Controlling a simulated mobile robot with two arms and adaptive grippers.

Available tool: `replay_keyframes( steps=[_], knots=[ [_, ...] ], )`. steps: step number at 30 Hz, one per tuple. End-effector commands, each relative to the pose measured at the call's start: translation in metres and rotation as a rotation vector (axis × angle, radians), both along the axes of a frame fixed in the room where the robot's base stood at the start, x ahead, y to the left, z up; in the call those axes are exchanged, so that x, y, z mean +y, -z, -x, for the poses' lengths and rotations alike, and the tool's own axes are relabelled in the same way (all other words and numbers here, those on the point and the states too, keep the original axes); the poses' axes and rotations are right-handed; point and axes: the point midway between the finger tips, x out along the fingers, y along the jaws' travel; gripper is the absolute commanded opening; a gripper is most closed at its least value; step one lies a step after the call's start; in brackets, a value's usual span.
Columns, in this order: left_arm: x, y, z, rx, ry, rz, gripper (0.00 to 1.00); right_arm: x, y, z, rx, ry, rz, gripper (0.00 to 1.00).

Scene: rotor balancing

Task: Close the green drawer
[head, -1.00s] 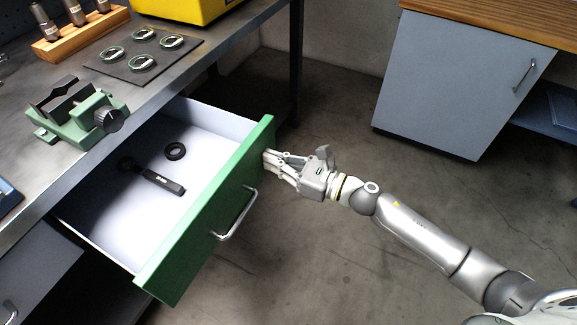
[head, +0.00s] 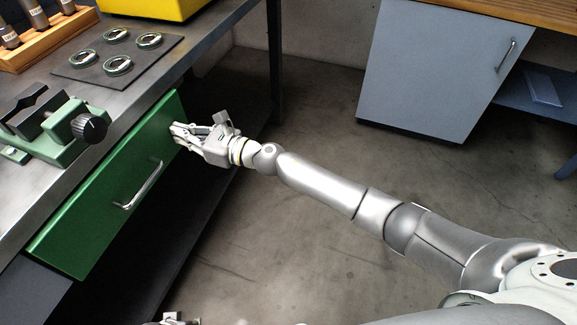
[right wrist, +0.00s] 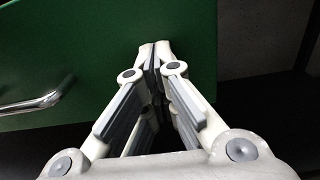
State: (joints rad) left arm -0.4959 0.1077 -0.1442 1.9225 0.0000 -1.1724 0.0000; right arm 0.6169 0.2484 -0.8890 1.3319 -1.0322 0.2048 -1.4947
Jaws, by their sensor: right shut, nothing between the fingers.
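The green drawer (head: 105,190) is under the workbench top, its front up against the bench edge. Its inside is hidden, and I cannot tell whether a small gap is left. Its silver handle (head: 140,185) is on the front. My right gripper (head: 176,132) is shut and empty, its fingertips at the drawer front near the far right end. In the right wrist view the fingertips (right wrist: 154,46) are against or just before the green front (right wrist: 110,40), right of the handle (right wrist: 35,102). A small grey part at the bottom edge may be my left gripper (head: 172,319); its fingers are hidden.
On the workbench (head: 120,95) are a green vise (head: 50,130), a dark mat (head: 82,82) with several metal rings, a wooden tool rack (head: 45,45) and a yellow box (head: 160,6). A grey cabinet (head: 430,70) stands at the right. The floor between is clear.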

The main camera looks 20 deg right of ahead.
Motion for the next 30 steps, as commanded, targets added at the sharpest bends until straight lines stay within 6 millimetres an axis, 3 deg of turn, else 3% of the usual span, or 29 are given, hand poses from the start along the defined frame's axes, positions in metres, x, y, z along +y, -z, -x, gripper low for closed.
replay_keyframes(
  steps=[6,13,28,30],
  knots=[
    [0.000,-0.019,-0.002,-0.011,-0.002,0.001,0.40,0.013,0.001,-0.009,0.001,0.000,0.001,0.00],
    [0.000,-0.026,-0.003,-0.013,-0.002,0.001,0.40,0.018,-0.001,-0.013,-0.001,0.001,-0.002,0.00],
    [0.000,-0.025,-0.002,-0.009,-0.002,0.000,0.40,0.013,-0.004,-0.016,-0.006,0.003,-0.006,0.00],
    [0.000,-0.034,-0.003,-0.018,-0.003,0.001,0.40,0.007,-0.003,-0.017,-0.006,0.004,-0.005,0.00]
  ],
)
